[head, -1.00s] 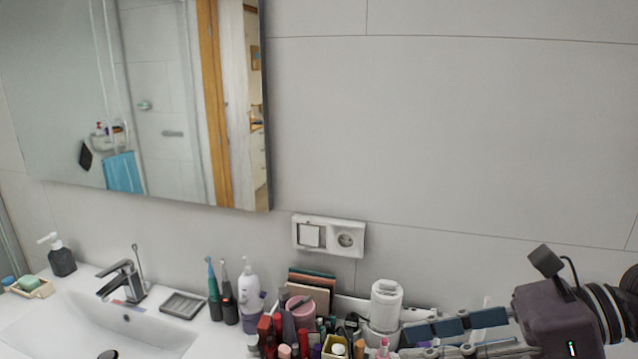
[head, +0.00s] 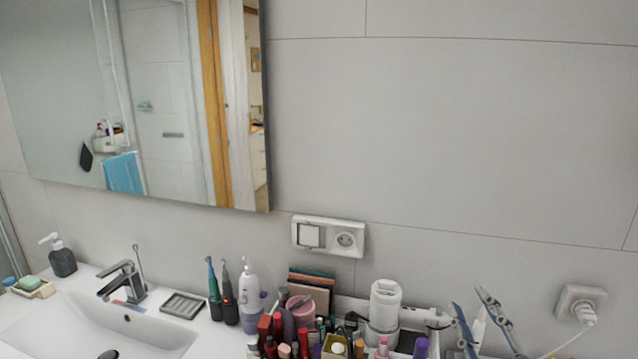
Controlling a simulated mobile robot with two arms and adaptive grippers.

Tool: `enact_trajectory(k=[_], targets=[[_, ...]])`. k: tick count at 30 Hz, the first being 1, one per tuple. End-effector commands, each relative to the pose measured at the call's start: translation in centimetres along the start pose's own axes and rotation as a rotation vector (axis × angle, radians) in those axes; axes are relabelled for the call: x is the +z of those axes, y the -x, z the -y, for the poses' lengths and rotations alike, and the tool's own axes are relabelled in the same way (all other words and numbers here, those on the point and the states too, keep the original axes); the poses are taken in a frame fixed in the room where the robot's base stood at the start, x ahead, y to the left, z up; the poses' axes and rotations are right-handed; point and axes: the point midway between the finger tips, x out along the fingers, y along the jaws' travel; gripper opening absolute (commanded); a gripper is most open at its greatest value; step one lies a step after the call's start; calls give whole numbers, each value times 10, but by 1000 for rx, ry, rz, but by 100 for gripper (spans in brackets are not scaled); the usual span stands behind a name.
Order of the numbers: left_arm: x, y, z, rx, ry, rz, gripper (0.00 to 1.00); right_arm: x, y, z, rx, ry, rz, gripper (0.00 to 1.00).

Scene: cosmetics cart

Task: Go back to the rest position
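My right gripper (head: 468,300) shows at the bottom right, with only its fingers in view and pointing up. The fingers stand apart with nothing held between them, so it is open. It is to the right of the white cylindrical device (head: 386,305) on the cosmetics cart. The rest of my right arm is below the picture edge. My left gripper is not in view.
A crowd of cosmetics, with a pink jar (head: 301,311) and a purple-capped item (head: 421,347), fills the bottom centre. The sink (head: 120,328) with its faucet (head: 128,280) is at left. A plugged socket (head: 580,302) is at right.

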Motion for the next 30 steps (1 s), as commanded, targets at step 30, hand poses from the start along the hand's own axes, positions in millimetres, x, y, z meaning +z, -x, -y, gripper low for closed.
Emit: enact_trajectory(k=[30], targets=[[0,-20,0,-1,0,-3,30,223,303,336,-733,-556,1264,32]])
